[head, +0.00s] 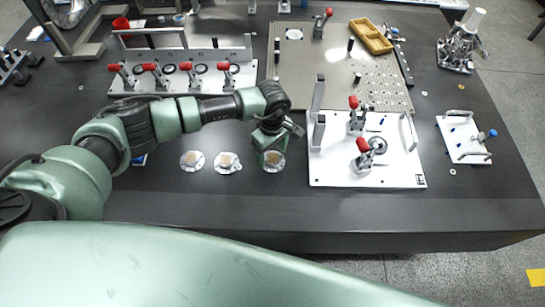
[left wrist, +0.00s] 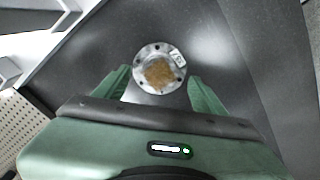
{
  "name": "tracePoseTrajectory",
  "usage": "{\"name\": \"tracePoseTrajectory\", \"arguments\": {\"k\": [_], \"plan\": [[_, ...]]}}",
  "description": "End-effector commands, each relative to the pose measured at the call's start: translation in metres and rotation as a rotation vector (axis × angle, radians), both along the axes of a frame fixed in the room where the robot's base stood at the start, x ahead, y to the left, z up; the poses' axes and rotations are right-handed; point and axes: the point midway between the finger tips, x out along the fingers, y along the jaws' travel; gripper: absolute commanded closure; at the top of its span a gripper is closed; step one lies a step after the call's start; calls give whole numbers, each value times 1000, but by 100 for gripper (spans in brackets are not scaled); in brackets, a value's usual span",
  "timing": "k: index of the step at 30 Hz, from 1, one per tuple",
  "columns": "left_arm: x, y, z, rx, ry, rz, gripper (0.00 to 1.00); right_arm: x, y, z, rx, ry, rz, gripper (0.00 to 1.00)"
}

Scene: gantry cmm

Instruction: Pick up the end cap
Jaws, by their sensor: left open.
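Three similar round metal end caps lie in a row on the dark table: a left one (head: 192,161), a middle one (head: 228,162) and a right one (head: 275,164). Each has a brownish patch in its middle. My left gripper (head: 270,150) points down over the right end cap and partly hides it. In the left wrist view, this end cap (left wrist: 148,54) has bolt holes around its rim and a small white label with markings. There my left gripper (left wrist: 162,90) is open and empty, its green fingers on either side of the cap's near edge. My right gripper is not in view.
A white fixture plate (head: 325,175) with red-handled clamps stands just right of the gripper. A clamp rack (head: 245,75) lies behind my arm. A perforated plate (head: 300,65) with a yellow tray (head: 371,37) is farther back. The table's front strip is clear.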

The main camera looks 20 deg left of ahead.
Motion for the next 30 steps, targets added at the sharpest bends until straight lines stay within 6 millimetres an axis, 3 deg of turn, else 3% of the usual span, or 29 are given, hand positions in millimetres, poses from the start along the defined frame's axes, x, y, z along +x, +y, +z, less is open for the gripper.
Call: {"name": "tracePoseTrajectory", "arguments": {"k": [4, 11, 12, 19, 20, 30], "plan": [[0, -1, -15, -2, 1, 0, 30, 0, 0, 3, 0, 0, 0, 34], [0, -1, -18, -3, -2, -1, 30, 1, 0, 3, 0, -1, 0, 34], [0, -1, -18, -3, -2, 0, 32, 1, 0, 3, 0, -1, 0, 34], [0, -1, -17, -4, -1, 0, 96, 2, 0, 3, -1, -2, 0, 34], [0, -2, -17, -4, -1, 0, 100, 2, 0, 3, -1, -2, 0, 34], [1, -2, -13, -5, -2, 1, 100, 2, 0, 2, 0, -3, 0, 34]]}}
